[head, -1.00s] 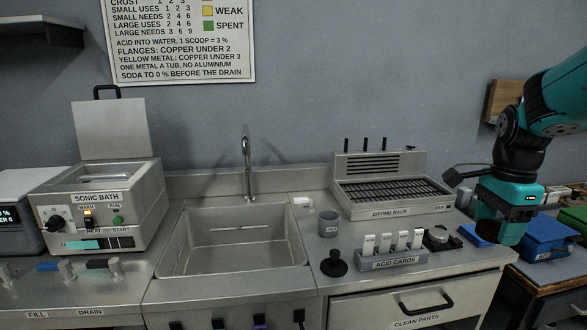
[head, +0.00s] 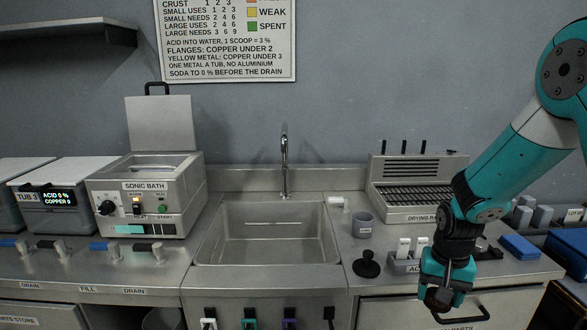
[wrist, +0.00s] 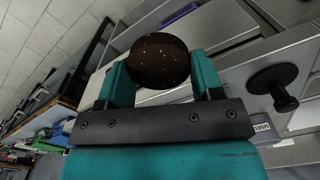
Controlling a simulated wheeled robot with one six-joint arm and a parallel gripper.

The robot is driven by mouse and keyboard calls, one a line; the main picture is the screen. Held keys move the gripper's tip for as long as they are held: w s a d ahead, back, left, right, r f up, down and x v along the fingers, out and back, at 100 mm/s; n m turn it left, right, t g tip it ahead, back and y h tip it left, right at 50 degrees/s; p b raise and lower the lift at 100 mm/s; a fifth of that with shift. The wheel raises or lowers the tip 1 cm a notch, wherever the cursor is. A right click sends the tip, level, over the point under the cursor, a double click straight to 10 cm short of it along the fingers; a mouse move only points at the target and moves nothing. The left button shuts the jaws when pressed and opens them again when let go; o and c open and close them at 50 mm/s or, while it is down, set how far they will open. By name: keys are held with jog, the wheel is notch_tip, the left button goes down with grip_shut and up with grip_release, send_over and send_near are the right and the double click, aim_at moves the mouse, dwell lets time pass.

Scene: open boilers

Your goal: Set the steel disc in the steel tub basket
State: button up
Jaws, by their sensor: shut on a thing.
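My gripper (head: 443,288) hangs in front of the counter's right part, by the clean parts drawer. In the wrist view my gripper (wrist: 162,85) is shut on a round, dark brown, speckled disc (wrist: 158,60), held between its two teal fingers. The disc's surface looks crusted, so I cannot see bare steel. In the head view it is only a dark shape (head: 438,300) at the fingertips. Tub 3 (head: 75,215) stands at the far left with a display reading acid 0 %, copper 9. I cannot make out a steel tub basket.
The sonic bath (head: 150,205) stands with its lid up, left of the empty sink (head: 265,240). A grey cup (head: 363,225), a black knob-like piece (head: 367,263) and the acid cards (head: 405,262) stand right of the sink. The drying rack (head: 410,195) is behind my arm.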

jog(key=s+a+f+n, duration=0.4)
jog(key=a+f+n, duration=0.1)
jog(key=f, duration=0.6)
jog(key=shift+s, duration=0.2)
jog(key=shift+d, duration=0.1)
